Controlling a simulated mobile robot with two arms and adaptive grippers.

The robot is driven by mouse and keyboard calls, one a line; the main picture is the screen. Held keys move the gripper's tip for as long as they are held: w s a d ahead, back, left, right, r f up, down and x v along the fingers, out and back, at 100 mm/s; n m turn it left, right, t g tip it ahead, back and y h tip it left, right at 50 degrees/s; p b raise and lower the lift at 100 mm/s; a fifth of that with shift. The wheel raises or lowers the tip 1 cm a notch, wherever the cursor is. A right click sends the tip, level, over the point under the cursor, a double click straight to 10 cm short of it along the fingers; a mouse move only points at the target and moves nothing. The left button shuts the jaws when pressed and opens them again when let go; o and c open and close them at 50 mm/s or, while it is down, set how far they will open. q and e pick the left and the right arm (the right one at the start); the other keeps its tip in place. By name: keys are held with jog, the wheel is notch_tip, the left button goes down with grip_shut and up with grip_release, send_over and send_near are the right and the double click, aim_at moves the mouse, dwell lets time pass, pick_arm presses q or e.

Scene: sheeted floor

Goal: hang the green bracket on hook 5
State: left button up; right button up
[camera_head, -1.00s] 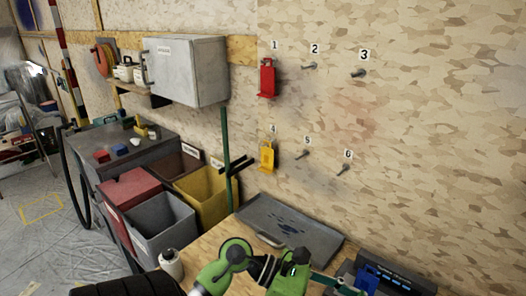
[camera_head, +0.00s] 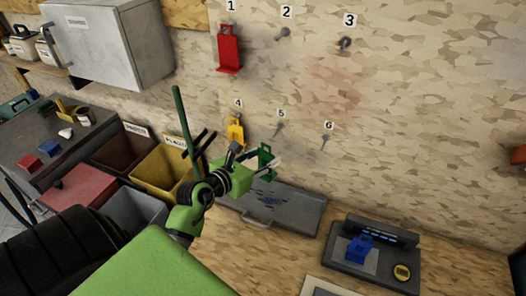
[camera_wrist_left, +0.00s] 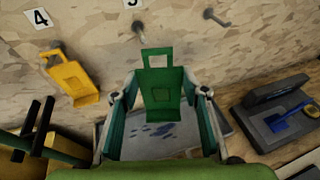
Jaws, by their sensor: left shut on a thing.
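The green bracket (camera_head: 265,160) is in my left gripper (camera_head: 258,168), in front of the wall and below hook 5 (camera_head: 278,130). In the left wrist view the green bracket (camera_wrist_left: 162,95) stands upright, its square loop at the top, between the two fingers of my left gripper (camera_wrist_left: 160,105). Hook 5 (camera_wrist_left: 140,28) shows there just above and left of the loop, apart from it, its label cut by the top edge. My right gripper is not in view.
The yellow bracket (camera_head: 235,130) hangs at hook 4 and the red bracket (camera_head: 229,50) at hook 1. Hooks 2 (camera_head: 282,34), 3 (camera_head: 345,43) and 6 (camera_head: 325,141) are bare. A grey tray (camera_head: 300,215) and a blue bracket (camera_head: 360,246) on a dark stand are below.

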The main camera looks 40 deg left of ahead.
pick_arm(q)
jog(key=shift+w+a, duration=0.15)
jog(key=shift+w+a+f, duration=0.15)
jog(key=shift+w+a, duration=0.15)
jog(key=shift+w, duration=0.1)
jog(key=shift+w+b, duration=0.5)
jog(key=shift+w, duration=0.25)
jog(key=shift+w+a+f, duration=0.1)
jog(key=shift+w+a, duration=0.1)
jog(key=shift+w, duration=0.25)
jog(key=shift+w+a+f+b, duration=0.25)
jog(key=shift+w+b, duration=0.2)
jog(key=shift+w, duration=0.55)
jog(key=shift+w+a+f+b, duration=0.2)
jog(key=shift+w+b, duration=0.25)
jog(key=shift+w, duration=0.6)
jog(key=shift+w+a+f+b, duration=0.15)
jog(key=shift+w+a+b, duration=0.25)
jog(key=shift+w, duration=0.6)
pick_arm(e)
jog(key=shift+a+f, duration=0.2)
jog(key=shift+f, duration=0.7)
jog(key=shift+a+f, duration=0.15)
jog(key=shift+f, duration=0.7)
pick_arm(q)
jog(key=shift+d, duration=0.1)
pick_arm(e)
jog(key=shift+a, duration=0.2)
